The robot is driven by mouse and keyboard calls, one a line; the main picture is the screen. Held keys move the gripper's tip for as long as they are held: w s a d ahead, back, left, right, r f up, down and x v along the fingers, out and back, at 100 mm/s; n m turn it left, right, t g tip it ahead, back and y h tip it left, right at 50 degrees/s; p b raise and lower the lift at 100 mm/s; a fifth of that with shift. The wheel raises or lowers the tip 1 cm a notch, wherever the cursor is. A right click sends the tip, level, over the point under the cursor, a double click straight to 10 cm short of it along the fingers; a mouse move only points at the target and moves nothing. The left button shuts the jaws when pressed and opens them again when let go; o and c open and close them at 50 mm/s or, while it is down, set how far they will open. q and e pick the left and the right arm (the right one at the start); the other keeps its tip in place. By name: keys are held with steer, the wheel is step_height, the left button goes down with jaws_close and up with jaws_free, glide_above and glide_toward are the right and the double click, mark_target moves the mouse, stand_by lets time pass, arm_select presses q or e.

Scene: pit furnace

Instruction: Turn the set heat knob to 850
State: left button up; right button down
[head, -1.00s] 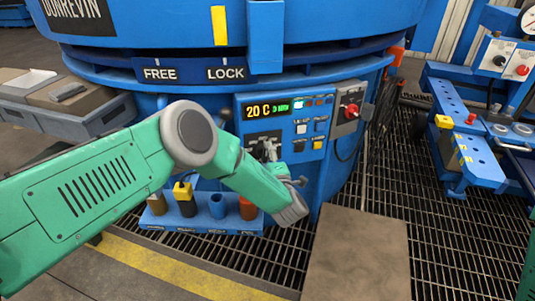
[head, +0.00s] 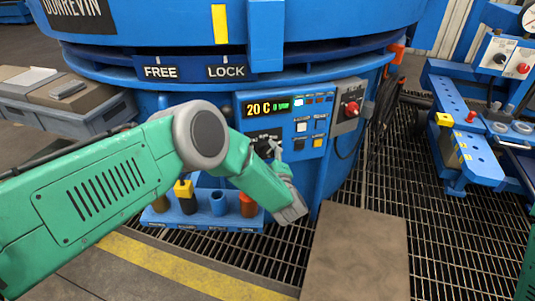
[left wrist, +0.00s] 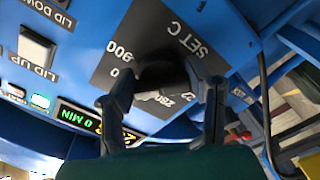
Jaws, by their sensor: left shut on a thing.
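The set heat knob (left wrist: 160,72) is dark and sits on a black dial plate (left wrist: 128,42) marked SET C, with 900, 0 and 260 legible in the left wrist view. My left gripper (left wrist: 165,88) has a finger on each side of it and is shut on it. The knob's pointer is hard to read. In the head view my left gripper (head: 272,149) is at the dial below the display (head: 266,107), which reads 20 C and 0 MIN. My arm and fingers hide most of the dial there. My right gripper is not in view.
Several buttons (head: 302,127) sit right of the dial, and a red switch (head: 351,108) on a grey box is further right. A blue rack (head: 160,217) with coloured pieces stands below the panel, behind my forearm. A brown plate (head: 357,255) lies on the grating.

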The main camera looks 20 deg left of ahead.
arm_select(q)
steer(key=shift+s+d+f, duration=0.2)
steer(key=shift+s+f, duration=0.05)
steer(key=shift+f, duration=0.15)
steer(key=o, duration=1.2)
steer(key=shift+w+r, duration=0.15)
steer(key=shift+r, duration=0.05)
steer(key=v, duration=1.2)
steer(key=shift+f, duration=0.1)
